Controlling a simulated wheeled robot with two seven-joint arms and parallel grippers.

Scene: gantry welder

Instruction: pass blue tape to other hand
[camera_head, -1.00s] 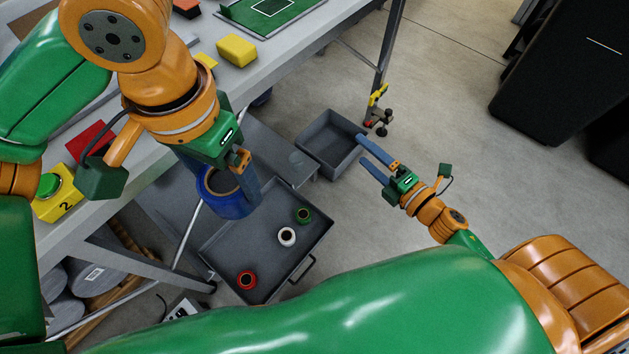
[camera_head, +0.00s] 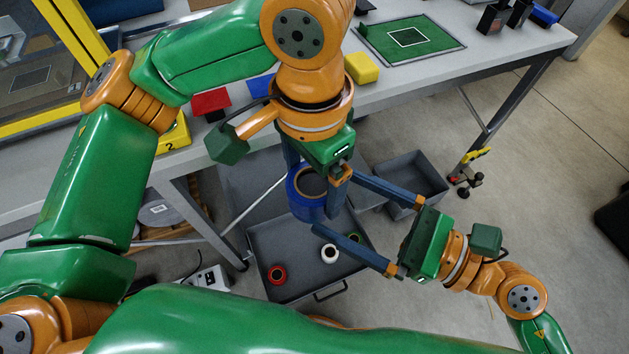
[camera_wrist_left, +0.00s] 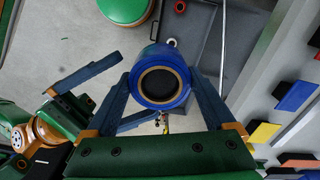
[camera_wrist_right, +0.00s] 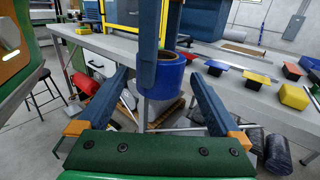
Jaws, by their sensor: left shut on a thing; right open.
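The blue tape (camera_head: 305,205) is a thick blue roll with a brown core, held in the air above the grey tray. My left gripper (camera_head: 312,188) is shut on it from above; in the left wrist view the roll (camera_wrist_left: 161,88) sits between both fingers. My right gripper (camera_head: 335,208) is open, its two blue fingers spread and pointing left at the roll. In the right wrist view the tape (camera_wrist_right: 168,76) appears between and ahead of the open fingers, with a left gripper finger beside it. I cannot tell whether the right fingers touch it.
The grey tray (camera_head: 296,286) below holds red, white and green rolls. A grey bin (camera_head: 428,172) stands behind my right gripper. The workbench (camera_head: 470,75) carries a yellow block (camera_head: 361,68), a red block (camera_head: 211,102) and a green mat (camera_head: 412,40).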

